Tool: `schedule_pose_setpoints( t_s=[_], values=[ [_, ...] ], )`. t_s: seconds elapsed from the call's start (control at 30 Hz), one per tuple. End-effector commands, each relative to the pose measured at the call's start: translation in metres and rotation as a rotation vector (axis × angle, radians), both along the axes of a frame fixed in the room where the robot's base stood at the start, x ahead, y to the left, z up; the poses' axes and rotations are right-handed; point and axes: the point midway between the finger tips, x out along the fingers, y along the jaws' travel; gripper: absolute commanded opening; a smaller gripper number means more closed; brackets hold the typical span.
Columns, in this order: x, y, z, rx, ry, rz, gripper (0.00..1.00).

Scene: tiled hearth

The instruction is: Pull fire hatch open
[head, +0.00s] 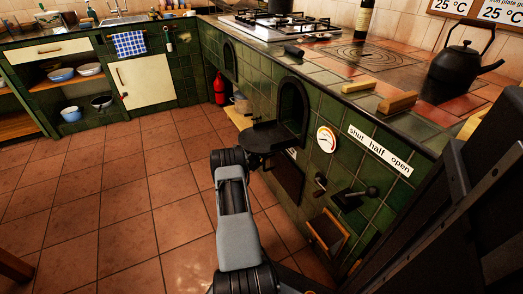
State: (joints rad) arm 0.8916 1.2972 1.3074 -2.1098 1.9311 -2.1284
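The green-tiled hearth (257,85) runs along the right. An arched dark opening (291,108) is in its front face. A flat black plate with a rounded outer edge (268,137) juts out level below it; I cannot tell whether it is a lowered hatch or a fixed shelf. Below the plate is a dark rectangular panel (289,181), which may be the fire hatch; its left part is hidden by my arm and the plate. My arm rises in the lower middle, and its far joint is left of the plate. My gripper's fingers cannot be seen.
A dial (326,139), a black lever (362,193) under a "shut half open" label (380,150), and a wood-edged box (328,230) are on the hearth front. A kettle (463,71) stands on top. The tiled floor (120,215) at left is clear.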

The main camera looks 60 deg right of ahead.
Motion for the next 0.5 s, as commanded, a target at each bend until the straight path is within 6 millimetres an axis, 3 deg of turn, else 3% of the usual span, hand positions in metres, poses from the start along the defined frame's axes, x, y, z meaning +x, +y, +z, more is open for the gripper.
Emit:
schedule_pose_setpoints(
  t_s=[0.37, 0.4, 0.5],
  values=[
    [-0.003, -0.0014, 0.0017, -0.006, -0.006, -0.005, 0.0],
    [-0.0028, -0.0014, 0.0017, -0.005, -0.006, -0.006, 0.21],
    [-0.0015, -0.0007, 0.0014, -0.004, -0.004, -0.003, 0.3]
  ],
)
